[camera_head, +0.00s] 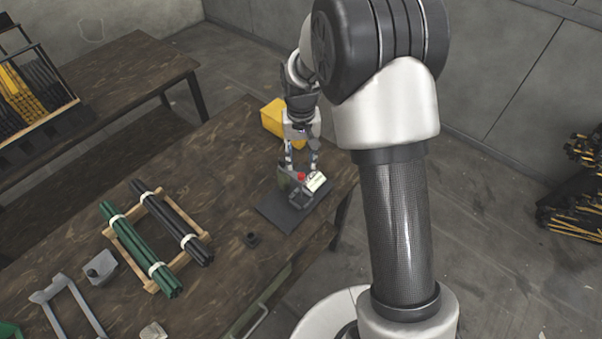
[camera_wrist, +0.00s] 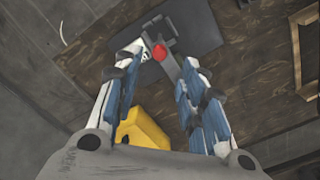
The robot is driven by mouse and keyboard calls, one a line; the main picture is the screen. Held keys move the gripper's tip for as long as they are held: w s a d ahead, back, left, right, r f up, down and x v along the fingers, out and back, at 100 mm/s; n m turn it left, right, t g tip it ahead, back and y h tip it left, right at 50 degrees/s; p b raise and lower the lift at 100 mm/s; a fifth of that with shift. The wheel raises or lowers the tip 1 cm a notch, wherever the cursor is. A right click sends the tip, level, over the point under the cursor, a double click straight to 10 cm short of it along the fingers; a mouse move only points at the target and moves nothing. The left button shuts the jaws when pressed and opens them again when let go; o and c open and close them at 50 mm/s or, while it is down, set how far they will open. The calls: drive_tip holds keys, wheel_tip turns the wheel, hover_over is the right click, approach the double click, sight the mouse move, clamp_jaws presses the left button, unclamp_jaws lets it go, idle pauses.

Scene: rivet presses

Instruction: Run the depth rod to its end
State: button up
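A small grey press (camera_head: 300,195) stands on a dark flat plate (camera_head: 275,212) near the table's far right edge. It carries a red knob (camera_head: 301,176) and a white part (camera_head: 316,181). In the wrist view the red knob (camera_wrist: 159,52) shows ahead, between my fingertips. My gripper (camera_head: 301,165) is over the press and points down at it. In the wrist view its two fingers (camera_wrist: 167,62) stand apart with a gap between them, and nothing is clearly held. I cannot tell whether a fingertip touches the press. I cannot make out the depth rod for sure.
A yellow bin (camera_head: 272,117) stands behind my gripper. A wooden rack (camera_head: 155,240) holds green and black rod bundles. A grey frame (camera_head: 70,305) lies at the near left. Bare tabletop (camera_head: 215,165) lies left of the press.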

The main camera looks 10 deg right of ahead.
sight(301, 174)
wheel_tip(301, 174, down, 7)
drive_tip(key=shift+r+b, duration=0.2)
drive_tip(key=shift+b, duration=0.5)
clamp_jaws()
idle(0.3)
